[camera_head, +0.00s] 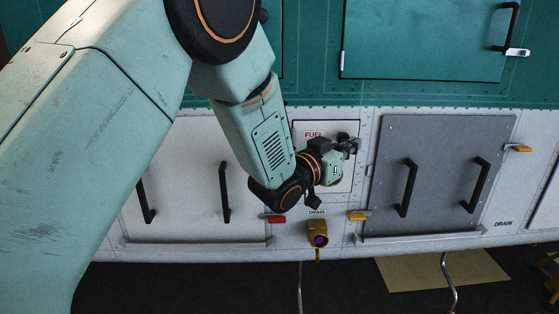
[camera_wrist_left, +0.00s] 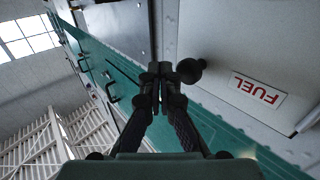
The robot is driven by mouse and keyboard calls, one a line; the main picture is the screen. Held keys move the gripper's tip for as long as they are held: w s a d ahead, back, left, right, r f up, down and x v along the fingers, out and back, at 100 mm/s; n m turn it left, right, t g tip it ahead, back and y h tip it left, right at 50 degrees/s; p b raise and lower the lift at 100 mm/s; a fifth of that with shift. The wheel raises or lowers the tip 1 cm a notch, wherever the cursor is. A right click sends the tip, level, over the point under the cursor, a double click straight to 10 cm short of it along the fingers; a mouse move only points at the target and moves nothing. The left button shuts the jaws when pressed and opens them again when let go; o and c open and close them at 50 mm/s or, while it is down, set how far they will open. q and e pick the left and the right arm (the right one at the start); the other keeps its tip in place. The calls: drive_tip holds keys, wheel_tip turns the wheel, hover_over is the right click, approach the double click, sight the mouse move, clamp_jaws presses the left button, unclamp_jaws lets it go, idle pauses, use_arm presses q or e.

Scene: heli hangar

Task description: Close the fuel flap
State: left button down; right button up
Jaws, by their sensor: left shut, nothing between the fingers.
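The fuel flap (camera_head: 306,137) is a small white panel with a red FUEL label, set in the pale lower side of the helicopter. My left gripper (camera_head: 352,145) is in front of its right part, and my wrist hides some of its lower half. In the left wrist view the flap (camera_wrist_left: 235,45) fills the upper right, with its label upside down. A dark round knob (camera_wrist_left: 190,70) stands out right beside my left gripper (camera_wrist_left: 160,70). The fingers are shut and empty. I cannot tell whether the flap sits fully flush. My right gripper is not in view.
A grey panel (camera_head: 432,145) with two black handles is right of the flap. A white panel (camera_head: 185,165) with handles is to the left. Below are a yellow drain fitting (camera_head: 317,234), a red latch (camera_head: 275,218) and a yellow latch (camera_head: 357,216).

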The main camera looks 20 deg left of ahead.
use_arm(q)
drive_tip(key=v, duration=1.2)
drive_tip(key=s+a+f+n+g+y, duration=0.1)
drive_tip(key=s+a+f+g+y, duration=0.15)
drive_tip(key=f, duration=0.55)
drive_tip(key=s+a+f+n+g+y+b, duration=0.1)
drive_tip(key=s+f+g, duration=0.2)
drive_tip(key=f, duration=0.5)
drive_tip(key=s+a+f+n+g+y, duration=0.1)
drive_tip(key=s+f+n+g+y, duration=0.15)
drive_tip(key=f, duration=0.55)
drive_tip(key=s+a+f+g+b, duration=0.1)
drive_tip(key=s+f+g, duration=0.3)
drive_tip(key=s+f, duration=0.6)
drive_tip(key=s+a+f+g+b, duration=0.1)
drive_tip(key=s+f+g, duration=0.4)
drive_tip(key=s+f, duration=0.5)
drive_tip(key=s+b, duration=0.1)
drive_tip(key=s, duration=0.7)
drive_tip(key=shift+s+f+y, duration=0.4)
drive_tip(key=shift+w, duration=0.15)
